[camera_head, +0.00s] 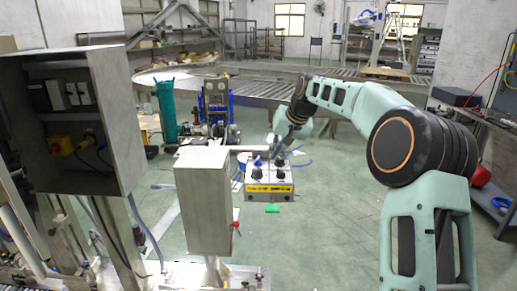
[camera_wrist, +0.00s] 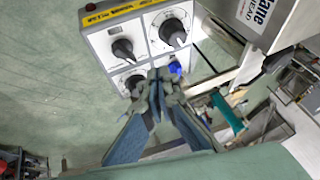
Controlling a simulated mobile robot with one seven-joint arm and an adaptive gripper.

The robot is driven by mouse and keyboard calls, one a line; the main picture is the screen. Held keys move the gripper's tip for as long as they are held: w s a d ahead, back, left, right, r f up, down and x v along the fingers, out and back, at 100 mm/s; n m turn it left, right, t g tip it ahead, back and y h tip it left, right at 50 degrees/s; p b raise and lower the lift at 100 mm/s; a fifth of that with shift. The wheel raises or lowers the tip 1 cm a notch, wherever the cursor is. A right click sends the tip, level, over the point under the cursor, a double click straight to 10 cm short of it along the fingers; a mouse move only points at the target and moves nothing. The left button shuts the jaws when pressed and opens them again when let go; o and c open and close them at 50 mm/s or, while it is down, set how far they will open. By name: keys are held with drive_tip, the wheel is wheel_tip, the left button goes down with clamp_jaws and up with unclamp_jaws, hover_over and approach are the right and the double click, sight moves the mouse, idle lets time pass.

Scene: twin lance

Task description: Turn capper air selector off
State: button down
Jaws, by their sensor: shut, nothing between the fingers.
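A grey-white control box (camera_head: 270,195) with a yellow label strip stands beyond the grey pillar box in the head view. Its face carries a blue knob (camera_head: 258,162) and several black knobs. In the wrist view the control box (camera_wrist: 150,42) fills the top middle, with black knobs (camera_wrist: 123,49) and (camera_wrist: 172,30) on dials. The blue knob (camera_wrist: 176,67) shows just behind my fingertips. My gripper (camera_wrist: 158,76) is shut and empty, over the panel's edge near the blue knob and a partly hidden black knob (camera_wrist: 135,84). I cannot tell which knob is the capper air selector or whether the fingers touch one.
A grey pillar box (camera_head: 203,200) with a red knob stands left of the control box. An open cabinet (camera_head: 85,120) with a yellow switch is at far left. A green piece (camera_head: 272,209) lies in front of the control box.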

sight(258, 160)
drive_tip(key=shift+w+d+r+m+y+p, duration=0.25)
drive_tip(key=shift+w+d+r+y, duration=0.15)
drive_tip(key=shift+w+r, duration=0.2)
drive_tip(key=shift+w+d+r+m+y+p, duration=0.25)
drive_tip(key=shift+w+r+y, duration=0.2)
drive_tip(key=shift+r, duration=0.15)
drive_tip(key=p+x, duration=0.2)
drive_tip(key=x, duration=0.8)
drive_tip(key=shift+s, duration=0.1)
